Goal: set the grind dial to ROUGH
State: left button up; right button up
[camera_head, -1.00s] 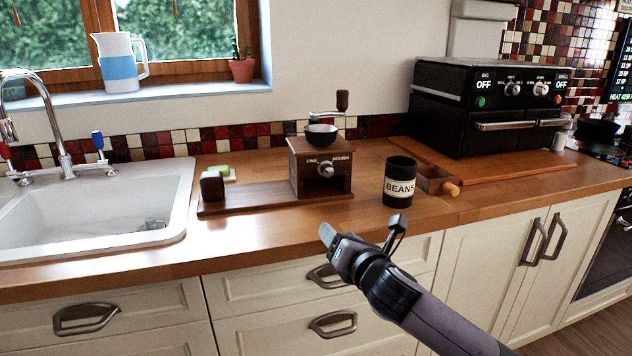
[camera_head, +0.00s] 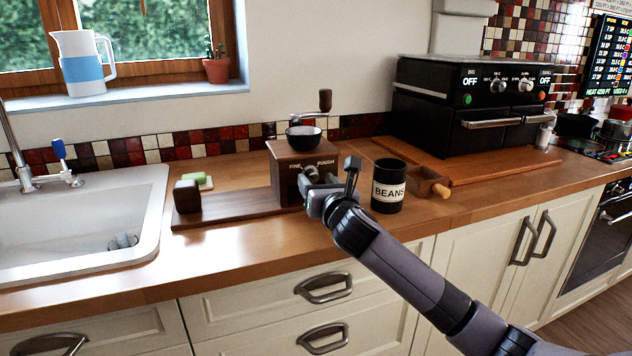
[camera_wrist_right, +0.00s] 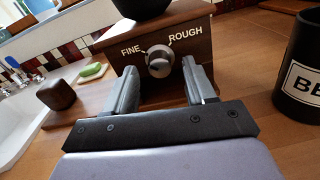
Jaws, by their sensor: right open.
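The wooden coffee grinder (camera_head: 287,165) stands on the counter with a dark bowl and a crank on top. Its front carries the words FINE on the left and ROUGH on the right. The round metallic grind dial (camera_wrist_right: 160,62) sits below and between these words in the right wrist view; which word it points to I cannot tell. My right gripper (camera_head: 331,178) is in front of the grinder, with its open fingers (camera_wrist_right: 159,72) appearing on either side of the dial. Contact with the dial is not clear. In the head view the gripper partly hides the grinder front. My left gripper is not in view.
A black BEANS canister (camera_head: 389,186) stands close to the right of my gripper. A small wooden drawer (camera_head: 427,184) lies beyond it. A wooden block (camera_head: 187,197) and a sponge (camera_head: 199,181) are to the left, near the sink (camera_head: 80,230). A black oven (camera_head: 470,105) stands at the back right.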

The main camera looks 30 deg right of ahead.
jog(key=shift+w+d, duration=0.15)
jog(key=shift+w, duration=0.45)
grip_shut()
